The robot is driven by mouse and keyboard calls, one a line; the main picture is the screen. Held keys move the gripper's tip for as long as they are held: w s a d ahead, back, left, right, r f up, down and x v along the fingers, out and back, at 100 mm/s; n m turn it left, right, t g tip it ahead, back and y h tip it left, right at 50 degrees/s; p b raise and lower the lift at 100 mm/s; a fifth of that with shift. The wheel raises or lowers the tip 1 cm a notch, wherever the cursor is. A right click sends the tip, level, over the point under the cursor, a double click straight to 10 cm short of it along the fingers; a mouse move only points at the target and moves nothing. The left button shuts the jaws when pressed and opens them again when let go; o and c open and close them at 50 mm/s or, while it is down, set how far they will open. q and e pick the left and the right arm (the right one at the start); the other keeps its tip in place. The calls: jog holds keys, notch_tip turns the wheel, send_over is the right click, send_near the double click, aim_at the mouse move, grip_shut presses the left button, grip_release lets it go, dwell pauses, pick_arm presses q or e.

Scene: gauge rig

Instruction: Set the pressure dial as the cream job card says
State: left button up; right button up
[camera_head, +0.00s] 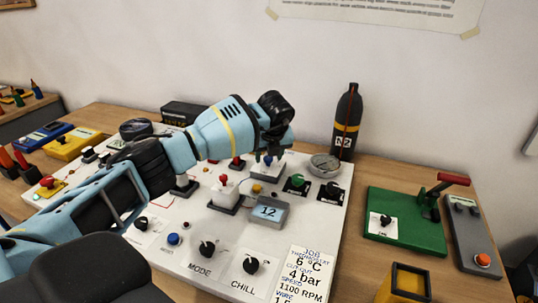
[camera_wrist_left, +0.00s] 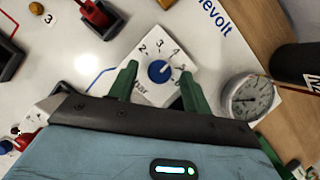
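The cream job card (camera_head: 302,272) lies at the panel's front right and reads 6 °C, 4 bar and 1100 RPM; its lower lines are cut off. The pressure dial is a blue knob (camera_wrist_left: 158,71) on a white plate marked "bar", with numbers around it. A white mark shows on the knob, too small to read surely. In the head view the knob (camera_head: 268,160) sits just under my left gripper (camera_head: 278,150). In the left wrist view my left gripper (camera_wrist_left: 158,75) has its green fingers apart, one either side of the knob, with gaps. My right gripper is out of view.
A round gauge (camera_head: 325,164) and a black N2 bottle (camera_head: 346,120) stand right of the dial. A green board (camera_head: 405,222) with a red-handled lever stands farther right.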

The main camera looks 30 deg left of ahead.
pick_arm(q)
jog(key=shift+r, duration=0.1)
jog(key=v, duration=0.7)
jog(key=shift+r, duration=0.35)
jog(key=shift+s+f, duration=0.15)
jog(key=shift+s, duration=0.05)
